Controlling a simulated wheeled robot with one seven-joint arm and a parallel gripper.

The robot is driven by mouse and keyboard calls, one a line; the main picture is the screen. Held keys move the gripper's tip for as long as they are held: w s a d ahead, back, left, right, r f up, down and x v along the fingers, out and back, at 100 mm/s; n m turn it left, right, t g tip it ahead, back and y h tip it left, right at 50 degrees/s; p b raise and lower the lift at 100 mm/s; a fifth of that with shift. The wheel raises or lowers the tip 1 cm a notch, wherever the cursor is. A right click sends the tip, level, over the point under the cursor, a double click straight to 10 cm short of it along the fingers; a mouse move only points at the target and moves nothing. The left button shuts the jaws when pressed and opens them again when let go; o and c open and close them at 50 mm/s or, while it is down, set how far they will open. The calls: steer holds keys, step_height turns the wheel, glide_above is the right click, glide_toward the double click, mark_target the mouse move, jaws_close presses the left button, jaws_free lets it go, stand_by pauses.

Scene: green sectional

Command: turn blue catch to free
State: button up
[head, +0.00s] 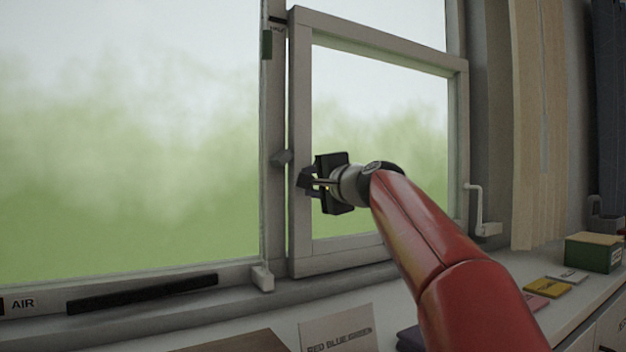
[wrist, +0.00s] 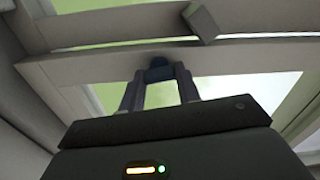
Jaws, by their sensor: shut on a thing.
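The dark blue catch (wrist: 158,71) sits on the window sash and shows in the wrist view between my fingertips. My gripper (wrist: 160,88) is shut on it, with one finger on each side. In the head view my gripper (head: 308,181) reaches the left upright of the right-hand sash (head: 299,100), and its dark body hides most of the catch. I cannot tell the catch's exact angle.
A green piece (head: 267,45) is high on the frame post, and a pale block (head: 262,278) is at its foot. A white crank handle (head: 478,212) is right of the sash. A "RED BLUE GREEN" card (head: 340,331) and a green box (head: 595,252) stand below.

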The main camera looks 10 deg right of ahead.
steer(key=shift+m, duration=0.9)
steer(key=shift+d, duration=0.1)
steer(key=o, duration=1)
steer(key=b+v, duration=0.2)
steer(key=v, duration=0.6)
steer(key=shift+b, duration=0.35)
